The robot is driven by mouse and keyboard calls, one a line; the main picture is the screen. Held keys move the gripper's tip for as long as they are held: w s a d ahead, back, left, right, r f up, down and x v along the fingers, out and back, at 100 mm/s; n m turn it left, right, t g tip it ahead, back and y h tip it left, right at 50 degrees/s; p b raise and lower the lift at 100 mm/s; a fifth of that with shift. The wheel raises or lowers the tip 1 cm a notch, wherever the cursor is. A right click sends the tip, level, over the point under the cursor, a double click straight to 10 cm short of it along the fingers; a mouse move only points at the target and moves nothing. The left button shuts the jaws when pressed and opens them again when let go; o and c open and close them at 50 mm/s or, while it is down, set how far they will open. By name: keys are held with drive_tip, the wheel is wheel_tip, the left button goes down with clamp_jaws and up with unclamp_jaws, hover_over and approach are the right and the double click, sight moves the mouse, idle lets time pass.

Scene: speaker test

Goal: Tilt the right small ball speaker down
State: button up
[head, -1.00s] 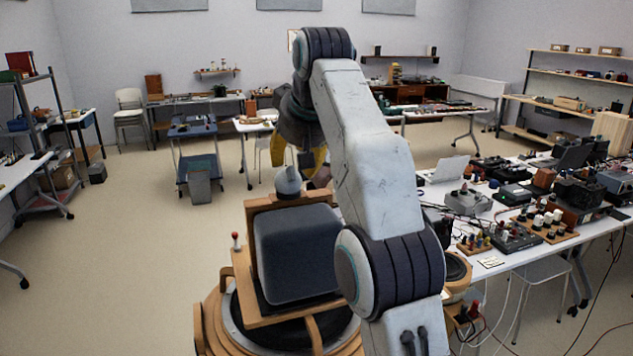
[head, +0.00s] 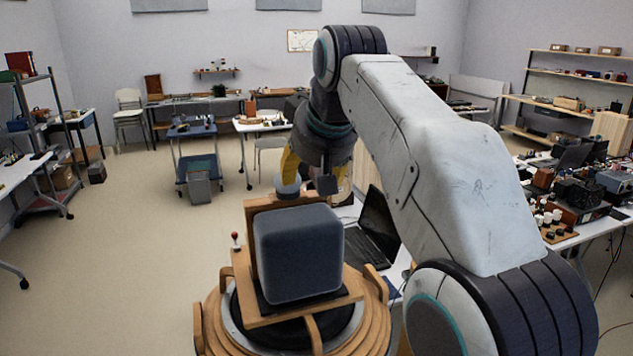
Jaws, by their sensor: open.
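My gripper (head: 316,178) hangs fingers down in the middle of the head view, its yellow fingers apart. It is open, and I see nothing held between them. A small grey rounded shape (head: 288,190) shows just behind the top of a wooden frame, below the left finger. It may be a ball speaker, but I cannot tell whether it is the right one or whether the finger touches it. A small dark block (head: 327,184) shows in front of the right finger. My arm hides much of the area to the right, so other speakers may be hidden.
A large dark grey rounded box (head: 300,255) stands on a wooden stand in front of my gripper. An open laptop (head: 372,232) lies on a table right of it. Crowded electronics (head: 580,190) fill the table at far right. The floor (head: 120,230) at left is clear.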

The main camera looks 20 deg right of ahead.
drive_tip(key=shift+s, duration=1.55)
wheel_tip(320, 180, down, 12)
drive_tip(key=r+g, duration=0.1)
drive_tip(key=s+f+g+b, duration=0.1)
drive_tip(key=s+f+b, duration=0.3)
drive_tip(key=s+f, duration=1.4)
drive_tip(key=shift+s+a+g+b, duration=0.15)
drive_tip(key=shift+s+g+b, duration=0.2)
drive_tip(key=shift+s, duration=1.75)
